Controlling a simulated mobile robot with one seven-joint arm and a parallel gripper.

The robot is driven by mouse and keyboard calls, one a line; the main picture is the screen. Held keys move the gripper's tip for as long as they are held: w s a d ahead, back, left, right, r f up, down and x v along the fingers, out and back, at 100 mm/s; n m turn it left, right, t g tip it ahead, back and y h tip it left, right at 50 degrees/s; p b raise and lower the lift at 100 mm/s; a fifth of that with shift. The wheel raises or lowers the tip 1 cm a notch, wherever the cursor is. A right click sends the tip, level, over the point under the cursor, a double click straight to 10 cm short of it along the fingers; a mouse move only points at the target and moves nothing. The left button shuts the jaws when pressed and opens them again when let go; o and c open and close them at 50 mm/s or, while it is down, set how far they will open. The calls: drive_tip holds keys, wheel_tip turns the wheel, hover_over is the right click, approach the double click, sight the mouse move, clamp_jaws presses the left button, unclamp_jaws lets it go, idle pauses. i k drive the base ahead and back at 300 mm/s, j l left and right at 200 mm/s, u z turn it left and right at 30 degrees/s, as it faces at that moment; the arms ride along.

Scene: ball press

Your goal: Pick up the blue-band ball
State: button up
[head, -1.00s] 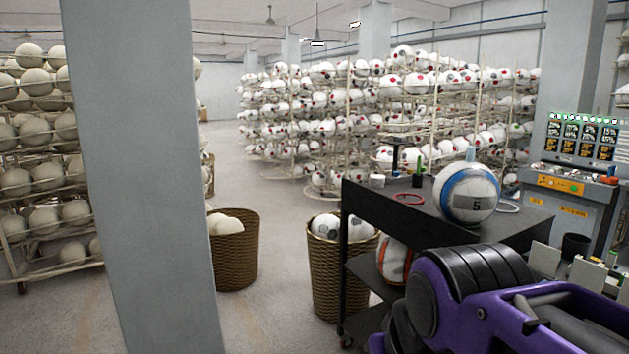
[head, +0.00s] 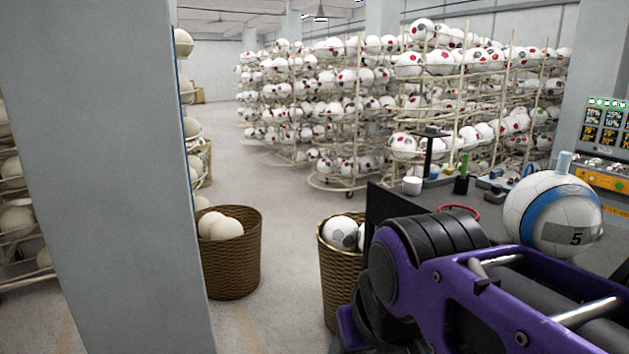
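The blue-band ball (head: 553,212) is white with a blue stripe and a grey patch marked 5. It sits on the top of a black cart (head: 383,203) at the right of the head view. My purple and black arm crosses the lower right, in front of the cart and the ball's lower edge. My gripper is outside the picture, so its opening and its distance from the ball do not show.
A red ring (head: 460,209), a white cup (head: 412,186) and small tools share the cart top. A wicker basket with balls (head: 335,275) stands beside the cart, another (head: 232,268) further left. A grey pillar (head: 105,180) blocks the left. Floor between is clear.

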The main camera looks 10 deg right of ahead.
sight(556, 214)
drive_tip(key=i+z, duration=0.2)
drive_tip(key=z, duration=0.15)
drive_tip(key=i+z, duration=0.35)
drive_tip(key=i+j+z, duration=0.1)
drive_tip(key=z, duration=0.3)
